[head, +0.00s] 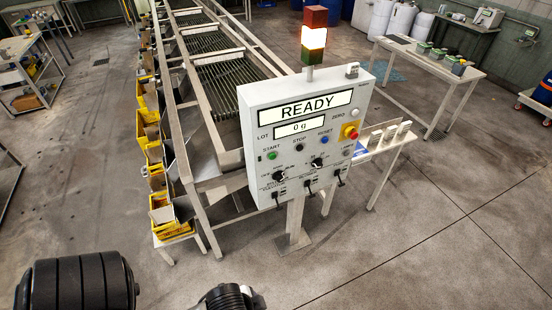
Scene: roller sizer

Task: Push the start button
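The control panel (287,104) is a white box on a post in the middle of the head view. Its green START button (271,156) sits at the left of the button row, and nothing touches it. The display (305,105) reads READY, and the smaller display (299,127) reads 0 g. Dark parts of my arms show at the bottom edge, apart from the panel. Neither gripper's fingers can be seen.
A black STOP button (300,147), blue RESET button (325,140) and red emergency knob (350,131) share the panel. A signal tower (313,38) stands above, its middle lamp lit. The roller sizer (217,152) lies behind. Floor in front is clear.

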